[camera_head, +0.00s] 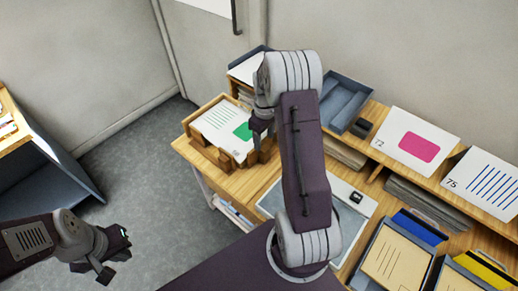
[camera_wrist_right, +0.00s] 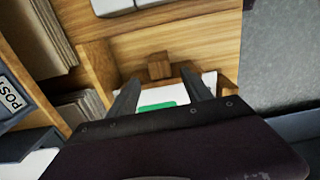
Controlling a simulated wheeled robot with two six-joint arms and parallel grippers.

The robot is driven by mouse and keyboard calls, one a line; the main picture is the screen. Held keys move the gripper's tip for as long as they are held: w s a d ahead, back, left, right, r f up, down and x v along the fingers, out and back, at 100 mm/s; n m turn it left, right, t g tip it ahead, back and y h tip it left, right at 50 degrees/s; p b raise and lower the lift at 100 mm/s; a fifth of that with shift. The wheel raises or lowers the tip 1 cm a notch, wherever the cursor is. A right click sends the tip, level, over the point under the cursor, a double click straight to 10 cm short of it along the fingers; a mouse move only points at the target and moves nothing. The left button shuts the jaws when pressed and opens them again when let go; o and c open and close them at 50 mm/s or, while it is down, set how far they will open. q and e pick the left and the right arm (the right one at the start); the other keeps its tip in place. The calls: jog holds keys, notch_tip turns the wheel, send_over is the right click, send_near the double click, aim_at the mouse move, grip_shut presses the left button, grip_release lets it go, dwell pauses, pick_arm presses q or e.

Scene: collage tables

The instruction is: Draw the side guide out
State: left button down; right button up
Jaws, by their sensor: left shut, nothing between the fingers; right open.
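A wooden tray (camera_head: 190,131) stands on the left end of the wooden table and holds white sheets printed with green (camera_head: 219,123). Small wooden blocks (camera_head: 227,160) stand at its near side; one may be the side guide, but I cannot tell which. In the right wrist view a wooden block (camera_wrist_right: 160,66) stands upright just beyond the fingertips, with the green-printed sheet (camera_wrist_right: 158,106) between the fingers. My right gripper (camera_wrist_right: 160,92) is open and empty over the tray; in the head view its arm partly hides the tray's right side. My left gripper (camera_head: 117,260) is shut and empty, over the floor.
A grey tray (camera_head: 344,101) and cards (camera_head: 415,139) sit on the raised back shelf. Folders (camera_head: 395,261) stand in trays at the front right. Another table (camera_head: 30,150) is at far left, with open floor between.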

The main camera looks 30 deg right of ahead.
aim_at(264, 153)
jog(key=shift+s+a, duration=0.1)
jog(key=shift+a, duration=0.05)
jog(key=f, duration=0.9)
jog(key=shift+d, duration=0.2)
grip_shut()
dwell(1.0)
